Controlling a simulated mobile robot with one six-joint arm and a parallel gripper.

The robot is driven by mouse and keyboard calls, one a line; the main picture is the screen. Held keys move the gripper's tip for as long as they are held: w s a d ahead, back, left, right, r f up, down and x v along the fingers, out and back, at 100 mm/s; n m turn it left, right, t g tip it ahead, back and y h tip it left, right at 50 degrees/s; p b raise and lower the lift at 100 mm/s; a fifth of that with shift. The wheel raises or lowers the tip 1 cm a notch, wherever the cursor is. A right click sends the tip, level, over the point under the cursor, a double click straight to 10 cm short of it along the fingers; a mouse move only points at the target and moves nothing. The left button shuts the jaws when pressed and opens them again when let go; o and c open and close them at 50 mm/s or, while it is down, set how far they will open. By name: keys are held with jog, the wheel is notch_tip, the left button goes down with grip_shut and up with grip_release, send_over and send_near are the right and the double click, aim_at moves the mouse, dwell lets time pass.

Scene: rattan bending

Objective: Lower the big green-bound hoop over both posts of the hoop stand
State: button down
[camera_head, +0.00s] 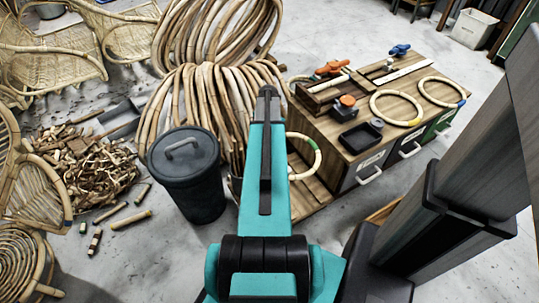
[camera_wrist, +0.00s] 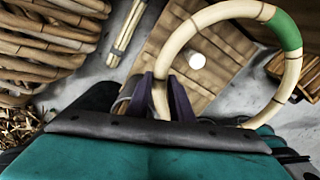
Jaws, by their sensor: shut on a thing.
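My gripper (camera_wrist: 165,98) is shut on the big green-bound hoop (camera_wrist: 293,72), a pale rattan ring with a green wrap (camera_wrist: 284,30). The hoop also shows in the head view (camera_head: 319,160), right of my arm, partly hidden behind it. Below it is a wooden plank base (camera_wrist: 222,38), apparently the hoop stand, also in the head view (camera_head: 309,190). A pale round disc (camera_wrist: 197,60), perhaps a post's top, shows inside the ring's outline. I cannot tell its height against the hoop. A second post is not clearly visible. My gripper's fingertips are hidden in the head view.
A dark lidded bin (camera_head: 187,180) stands left of my arm. Large rattan coils (camera_head: 190,100) rise behind.

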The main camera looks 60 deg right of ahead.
notch_tip(320, 180, down, 7)
jog(key=b, duration=0.6)
jog(key=shift+f+b, duration=0.2)
jog(key=shift+b, duration=0.15)
jog(key=shift+f, duration=0.1)
jog(key=shift+f+b, duration=3.7)
jog(key=shift+f, duration=2.85)
jog(key=c, duration=1.5)
grip_release()
jog(key=shift+r, duration=0.1)
notch_tip(320, 180, up, 14)
jog(key=p, duration=0.5)
jog(key=shift+f, duration=0.2)
